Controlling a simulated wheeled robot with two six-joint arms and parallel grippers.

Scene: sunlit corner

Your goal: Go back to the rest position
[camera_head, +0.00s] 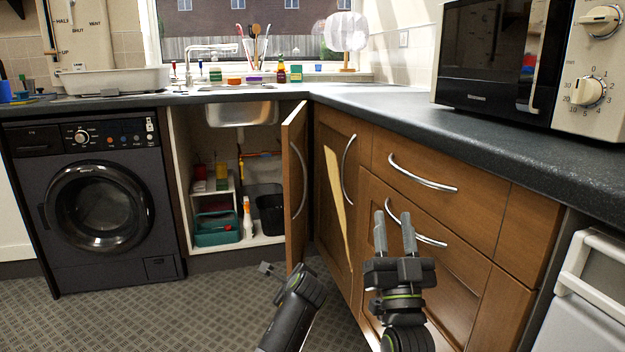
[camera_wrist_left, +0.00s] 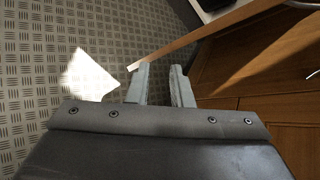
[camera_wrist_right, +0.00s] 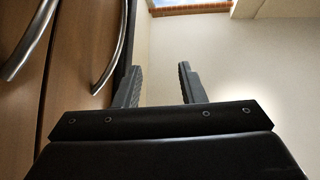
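My right gripper (camera_head: 393,216) points up in front of the wooden drawer fronts. Its two fingers stand apart with nothing between them; they also show in the right wrist view (camera_wrist_right: 158,80). My left gripper (camera_head: 266,269) is low, near the bottom of the open cabinet door (camera_head: 296,180). In the left wrist view its fingers (camera_wrist_left: 160,75) have a narrow gap with nothing held in it. The edge of a wooden door (camera_wrist_left: 195,38) passes just beyond the fingertips; contact cannot be told.
The sink cabinet stands open, with a teal caddy (camera_head: 216,228), a spray bottle (camera_head: 248,218) and a dark bin (camera_head: 271,212) inside. A washing machine (camera_head: 98,205) is at left. Drawer handles (camera_head: 422,178) stick out near my right gripper. Patterned floor (camera_head: 130,318) is clear at lower left.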

